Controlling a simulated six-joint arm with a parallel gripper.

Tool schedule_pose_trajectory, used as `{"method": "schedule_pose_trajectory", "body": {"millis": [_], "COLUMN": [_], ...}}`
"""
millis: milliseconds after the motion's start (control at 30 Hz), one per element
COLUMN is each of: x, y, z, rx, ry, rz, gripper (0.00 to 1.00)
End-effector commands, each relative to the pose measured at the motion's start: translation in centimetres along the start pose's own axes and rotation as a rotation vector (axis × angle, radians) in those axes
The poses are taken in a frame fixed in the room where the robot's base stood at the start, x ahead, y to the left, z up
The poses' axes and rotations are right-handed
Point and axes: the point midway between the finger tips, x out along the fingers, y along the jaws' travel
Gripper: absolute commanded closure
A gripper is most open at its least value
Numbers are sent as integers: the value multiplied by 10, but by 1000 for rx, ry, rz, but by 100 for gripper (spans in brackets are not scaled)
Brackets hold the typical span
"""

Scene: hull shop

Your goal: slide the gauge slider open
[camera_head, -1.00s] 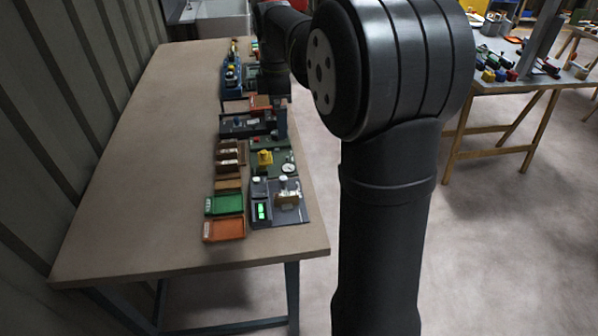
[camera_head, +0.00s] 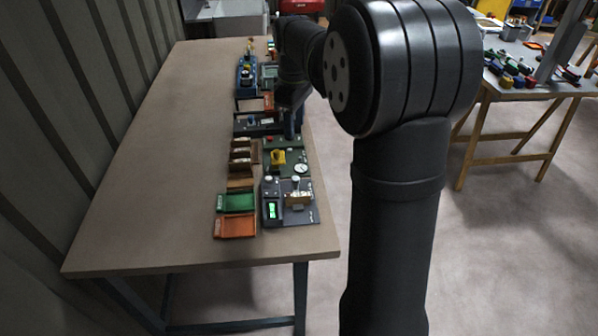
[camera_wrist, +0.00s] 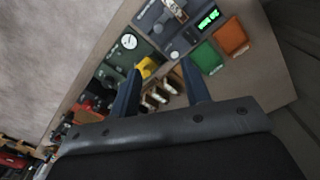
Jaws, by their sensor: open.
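A green plate (camera_head: 290,175) on the bench carries a round white dial gauge (camera_head: 300,169) and a yellow block (camera_head: 278,158). In the wrist view, the dial (camera_wrist: 129,42) and the yellow block (camera_wrist: 147,67) lie beyond my fingertips. I cannot tell which part is the slider or its position. My gripper (camera_wrist: 163,84) is open and empty, with its two blue fingers wide apart. In the head view it hangs over the bench's right side, farther back than the dial, and my arm partly hides it.
A grey unit with a lit green display (camera_head: 272,210) stands nearer. A green tray (camera_head: 237,201) and an orange tray (camera_head: 235,226) lie left of it. Brown bins (camera_head: 240,160) stand beside the green plate. The left of the bench (camera_head: 150,170) is clear.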

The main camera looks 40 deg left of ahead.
Motion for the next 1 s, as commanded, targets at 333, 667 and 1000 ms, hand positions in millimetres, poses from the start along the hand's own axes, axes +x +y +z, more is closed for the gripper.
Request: {"method": "schedule_pose_trajectory", "body": {"millis": [333,667,1000], "x": [20,81,152], "y": [3,3,3], "z": [-1,-1,-1], "rx": [240,238,237], "ry": [2,0,1], "rz": [0,-3,-3], "gripper": [57,57,57]}}
